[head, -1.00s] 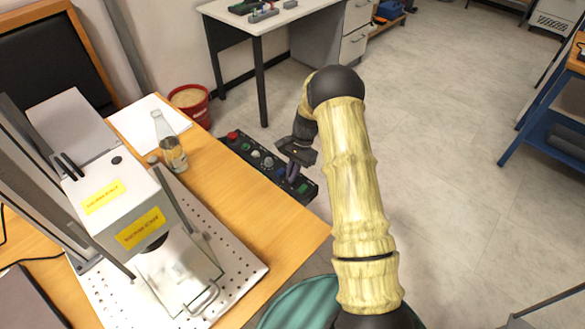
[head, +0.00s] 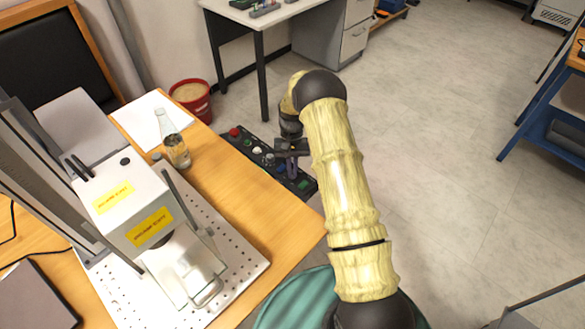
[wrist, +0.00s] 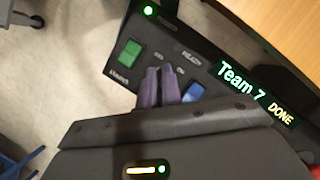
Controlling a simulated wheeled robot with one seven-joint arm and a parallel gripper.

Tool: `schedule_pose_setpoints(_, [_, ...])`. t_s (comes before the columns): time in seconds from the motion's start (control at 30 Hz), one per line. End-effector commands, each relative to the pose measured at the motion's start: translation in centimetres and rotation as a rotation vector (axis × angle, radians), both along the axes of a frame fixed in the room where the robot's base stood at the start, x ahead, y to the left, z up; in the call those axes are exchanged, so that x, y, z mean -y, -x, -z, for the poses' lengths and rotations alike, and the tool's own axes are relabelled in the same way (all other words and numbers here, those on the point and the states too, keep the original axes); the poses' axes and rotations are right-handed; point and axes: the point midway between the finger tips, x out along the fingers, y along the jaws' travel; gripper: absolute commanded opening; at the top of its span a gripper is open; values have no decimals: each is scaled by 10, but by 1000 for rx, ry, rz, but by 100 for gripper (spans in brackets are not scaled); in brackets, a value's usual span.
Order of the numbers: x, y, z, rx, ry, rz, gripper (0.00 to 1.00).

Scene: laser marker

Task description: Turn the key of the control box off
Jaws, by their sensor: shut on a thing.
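The control box (head: 271,167) is a long dark panel along the far edge of the wooden desk. It carries a red button (head: 235,132), several small knobs and a green button (head: 303,184). In the wrist view the panel (wrist: 207,69) shows the green button (wrist: 130,53), a blue part (wrist: 193,92) and a lit display (wrist: 243,85) reading "Team 7 DONE". My gripper (wrist: 159,84) has its two purple-grey fingers close together over the panel, between the green button and the blue part. They are shut on the key, which the fingers hide. My gripper also shows over the box in the head view (head: 292,166).
The wooden desk (head: 230,165) holds the laser marker (head: 131,205), a glass bottle (head: 173,143) and white paper (head: 146,113). A red bin (head: 192,100) stands behind. A grey table (head: 262,24) is at the back. Open floor lies to the right.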

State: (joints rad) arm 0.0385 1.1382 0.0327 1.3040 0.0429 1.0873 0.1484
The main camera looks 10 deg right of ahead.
Motion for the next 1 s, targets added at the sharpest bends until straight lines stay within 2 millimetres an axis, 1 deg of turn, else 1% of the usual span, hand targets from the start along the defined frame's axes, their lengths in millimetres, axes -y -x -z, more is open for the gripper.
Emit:
schedule_pose_setpoints(0.43, [1, -1, -1, 2, 2, -16, 0])
schedule_pose_setpoints(0.47, [1, -1, -1, 2, 2, -16, 10])
schedule_pose_setpoints(0.5, [1, -1, 0, 2, 2, -16, 18])
schedule_pose_setpoints(0.57, [1, 0, 0, 2, 2, -15, 28])
schedule_pose_setpoints(0.87, [0, -1, -1, 1, 1, -14, 28])
schedule_pose_setpoints(1.0, [1, -4, -9, 3, 2, -13, 28])
